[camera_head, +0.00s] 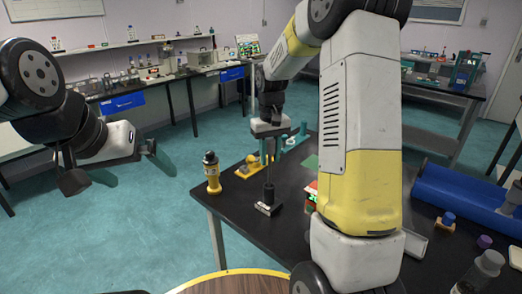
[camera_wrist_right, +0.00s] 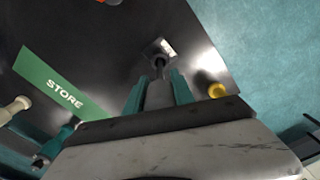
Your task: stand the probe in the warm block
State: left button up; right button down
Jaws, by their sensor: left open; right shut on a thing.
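My right gripper (camera_head: 270,158) points down over the black table and is shut on a dark, slim probe (camera_head: 268,188), which hangs upright between its teal fingers. Below it is a small black block with a pale label (camera_head: 268,208), which looks like the warm block. The probe's lower end meets the block in the picture; whether it is in the hole or just above, I cannot tell. In the right wrist view the probe (camera_wrist_right: 159,66) runs from the fingers to the pale block top (camera_wrist_right: 160,47). My left gripper (camera_head: 115,168) is open and empty, off the table at the left.
A yellow bottle with a black cap (camera_head: 212,175) stands left of the block. A yellow item (camera_head: 247,168) and a teal stand (camera_head: 294,140) are behind. A green STORE mat (camera_wrist_right: 62,88) lies nearby. A blue tray (camera_head: 465,195) and small jars are at the right.

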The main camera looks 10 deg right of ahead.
jog(key=c, duration=1.1)
grip_release()
jog(key=shift+o, duration=0.2)
notch_tip(320, 180, up, 11)
jog(key=shift+s+r, duration=0.1)
jog(key=shift+r, duration=0.55)
jog(key=s+a+r+m+t+y, duration=0.1)
jog(key=s+t, duration=0.5)
jog(key=s, duration=1.8)
jog(key=shift+a+r+m+y, duration=0.3)
jog(key=shift+a+r+y, duration=0.3)
jog(key=shift+r, duration=0.1)
